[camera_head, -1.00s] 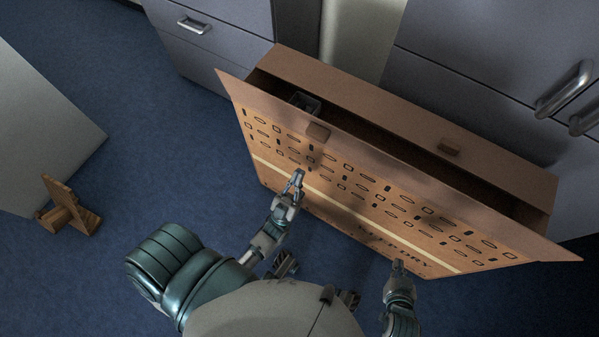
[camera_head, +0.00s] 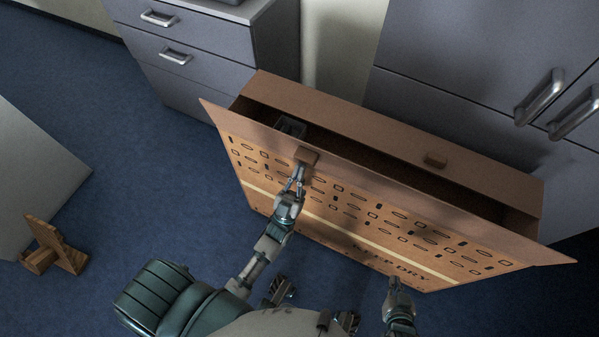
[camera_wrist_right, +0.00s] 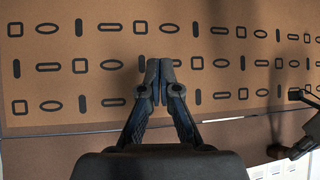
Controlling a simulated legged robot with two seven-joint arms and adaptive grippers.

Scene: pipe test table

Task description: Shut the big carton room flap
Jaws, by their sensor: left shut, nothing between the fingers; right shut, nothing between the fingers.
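The big carton (camera_head: 345,115) stands against the cabinets, brown, with a dark opening along its top. Its wide front flap (camera_head: 380,205) is printed with rows of dark shapes, a pale stripe and "KEEP DRY", and stands away from the opening. My left gripper (camera_head: 297,172) is shut and empty, just below the first block; contact is unclear. My right gripper (camera_head: 393,282) is shut and empty near the flap's lower edge; in the right wrist view (camera_wrist_right: 159,68) its fingertips overlap the printed face.
A grey drawer unit (camera_head: 190,50) and tall grey cabinets (camera_head: 480,60) stand behind the carton. A dark object (camera_head: 291,126) is inside the opening. A wooden piece (camera_head: 55,248) lies beside a pale panel (camera_head: 35,175) at left. Blue floor (camera_head: 140,200) is clear between.

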